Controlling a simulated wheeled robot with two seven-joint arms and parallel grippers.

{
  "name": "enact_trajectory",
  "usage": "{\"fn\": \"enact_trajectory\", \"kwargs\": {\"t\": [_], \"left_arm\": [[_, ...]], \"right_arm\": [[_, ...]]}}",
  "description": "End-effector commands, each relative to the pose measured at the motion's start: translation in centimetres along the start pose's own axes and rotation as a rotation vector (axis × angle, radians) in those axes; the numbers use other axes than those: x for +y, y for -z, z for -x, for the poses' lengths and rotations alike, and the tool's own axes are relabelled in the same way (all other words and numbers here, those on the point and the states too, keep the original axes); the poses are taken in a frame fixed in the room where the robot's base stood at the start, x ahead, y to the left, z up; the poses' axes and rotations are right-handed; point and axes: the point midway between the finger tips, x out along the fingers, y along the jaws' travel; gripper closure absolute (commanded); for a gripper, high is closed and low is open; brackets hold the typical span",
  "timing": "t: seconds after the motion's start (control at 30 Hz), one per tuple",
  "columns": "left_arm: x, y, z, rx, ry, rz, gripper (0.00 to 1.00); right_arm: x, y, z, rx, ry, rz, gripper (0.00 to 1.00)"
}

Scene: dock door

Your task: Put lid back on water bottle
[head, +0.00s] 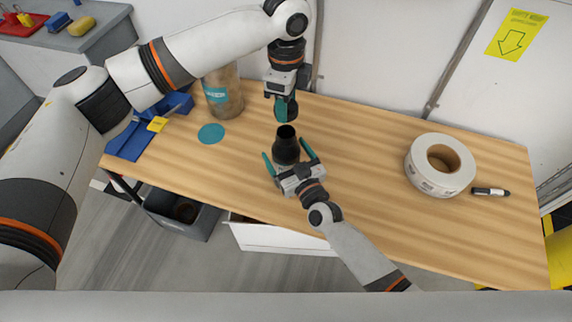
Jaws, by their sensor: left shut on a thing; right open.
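The black water bottle (286,150) stands upright on the wooden workbench, its open mouth facing up. My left gripper (286,112) is above the bottle, pointing down. It is shut on a small dark thing, which looks like the lid (292,107); the fingers partly hide it. A small gap shows between the held lid and the bottle's mouth. My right gripper (288,160) is low at the near side of the bottle. Its teal fingers are open, one on each side of the bottle; I cannot tell whether they touch it.
A blue bin (130,140) is at the left end. A white tape roll (425,180) and a marker (490,191) lie right. The bench's middle right is clear.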

Motion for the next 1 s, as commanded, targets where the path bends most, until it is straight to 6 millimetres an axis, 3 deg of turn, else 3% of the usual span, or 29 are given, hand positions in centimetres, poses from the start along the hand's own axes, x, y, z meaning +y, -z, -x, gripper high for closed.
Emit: {"fn": "enact_trajectory", "kwargs": {"t": [0.43, 0.83, 1.0], "left_arm": [[0.00, -0.01, 0.01, 0.000, 0.000, 0.000, 0.76], [0.00, -0.01, 0.01, 0.000, 0.000, 0.000, 0.76], [-0.04, -0.03, -0.67, -0.001, 0.002, 0.000, 0.76]], "right_arm": [[0.01, -0.02, -0.93, 0.000, 0.000, 0.000, 0.10], [-0.01, -0.01, -0.90, 0.000, 0.000, 0.000, 0.75], [-0.01, 0.01, -0.89, 0.000, 0.000, 0.000, 0.76]]}}
